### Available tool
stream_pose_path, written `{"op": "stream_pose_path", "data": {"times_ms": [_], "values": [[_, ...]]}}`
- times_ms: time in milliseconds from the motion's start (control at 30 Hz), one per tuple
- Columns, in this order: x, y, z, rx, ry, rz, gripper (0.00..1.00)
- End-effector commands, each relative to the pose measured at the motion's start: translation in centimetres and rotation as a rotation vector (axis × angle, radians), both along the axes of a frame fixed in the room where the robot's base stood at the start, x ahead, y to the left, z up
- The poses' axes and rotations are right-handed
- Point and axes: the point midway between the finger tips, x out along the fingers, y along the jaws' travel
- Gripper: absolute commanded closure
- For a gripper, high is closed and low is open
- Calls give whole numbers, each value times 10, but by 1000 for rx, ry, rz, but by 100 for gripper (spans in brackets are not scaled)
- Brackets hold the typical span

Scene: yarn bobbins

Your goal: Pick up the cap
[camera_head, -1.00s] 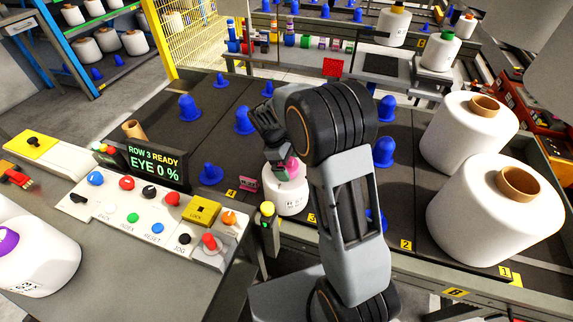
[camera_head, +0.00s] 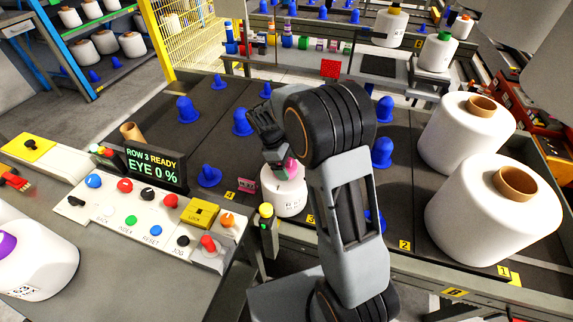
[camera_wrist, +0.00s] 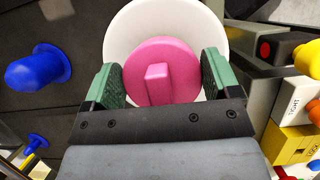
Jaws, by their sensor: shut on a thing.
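The cap is a pink disc with a raised bar across its top (camera_wrist: 157,83). It sits over the end of a white bobbin (camera_head: 284,201), which stands upright near the front edge of the dark bed. In the wrist view the bobbin's white rim (camera_wrist: 125,28) shows around and beyond the cap. My gripper (camera_wrist: 160,72) has its green-padded fingers on either side of the cap, shut on it. In the head view my gripper (camera_head: 282,165) is over the bobbin and hides most of the cap. I cannot tell whether the cap is clear of the bobbin.
Blue pegs (camera_head: 187,110) stand on the bed around my arm. A control panel (camera_head: 150,215) with buttons and a display (camera_head: 153,167) lies to the left. Two large white bobbins (camera_head: 490,210) stand at the right. A small post with a yellow top (camera_head: 266,211) is close to the capped bobbin.

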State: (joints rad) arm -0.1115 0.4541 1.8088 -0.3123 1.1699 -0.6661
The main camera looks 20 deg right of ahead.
Motion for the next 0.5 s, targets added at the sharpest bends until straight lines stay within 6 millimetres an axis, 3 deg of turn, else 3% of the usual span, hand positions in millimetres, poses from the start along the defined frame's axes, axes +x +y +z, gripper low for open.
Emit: {"op": "stream_pose_path", "data": {"times_ms": [233, 500], "values": [[1, 0, 30, 1, -5, -1, 39], [-11, 40, 77, 2, -5, 3, 39]]}}
